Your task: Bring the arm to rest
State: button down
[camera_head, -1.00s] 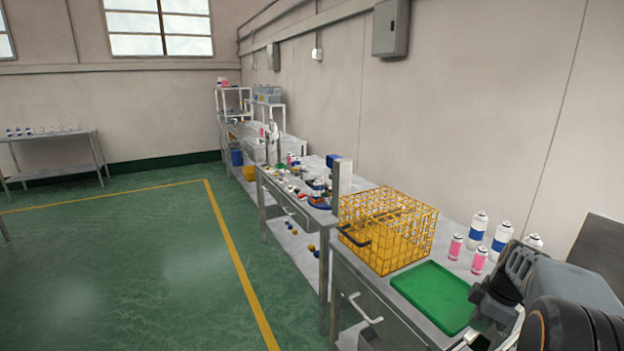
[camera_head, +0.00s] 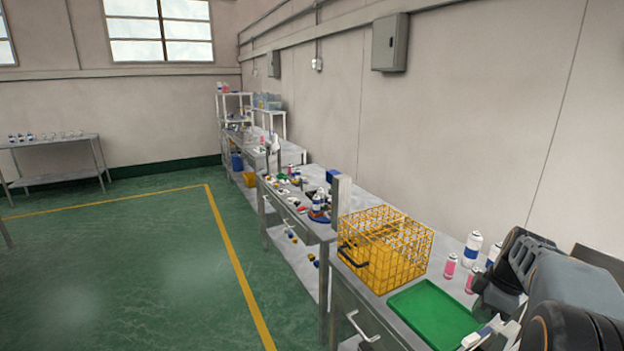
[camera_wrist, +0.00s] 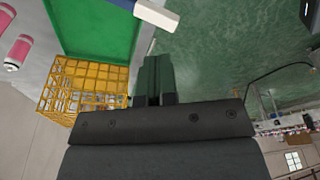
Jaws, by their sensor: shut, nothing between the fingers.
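My gripper (camera_wrist: 153,80) shows in the wrist view as dark fingers, closed together with nothing between them. It is clear of the yellow wire basket (camera_wrist: 85,88) and the green tray (camera_wrist: 100,30), which lie to its left in that view. In the head view my arm fills the lower right, beside the green tray (camera_head: 435,313) and in front of several cans. The fingertips cannot be made out there.
The yellow wire basket (camera_head: 385,250) stands on the bench behind the tray. A white-and-blue can (camera_head: 471,250) and a pink can (camera_head: 450,266) stand near my arm. A cluttered bench (camera_head: 300,208) lies beyond. The green floor (camera_head: 120,270) is open at left.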

jog(key=shift+f, duration=0.1)
jog(key=shift+w+d+f+m, duration=0.1)
jog(key=shift+d+m, duration=0.05)
jog(key=shift+m, duration=1.05)
jog(key=m, duration=0.1)
jog(key=s+f+m, duration=0.1)
jog(key=m, duration=0.1)
jog(key=s+a+f+m, duration=0.1)
jog(key=m, duration=0.1)
jog(key=shift+f+h, duration=0.15)
jog(key=shift+h, duration=0.15)
jog(key=s+a+m+t, duration=0.1)
jog(key=s+a, duration=0.2)
jog(key=a, duration=0.3)
jog(key=s+a+r+m+t, duration=0.1)
jog(key=s+a, duration=0.3)
jog(key=a, duration=0.3)
jog(key=s+a+r+m+t+h, duration=0.1)
jog(key=s+a+m, duration=0.1)
jog(key=a, duration=0.4)
jog(key=shift+s+a, duration=0.4)
jog(key=shift+s, duration=0.25)
jog(key=shift+d, duration=0.1)
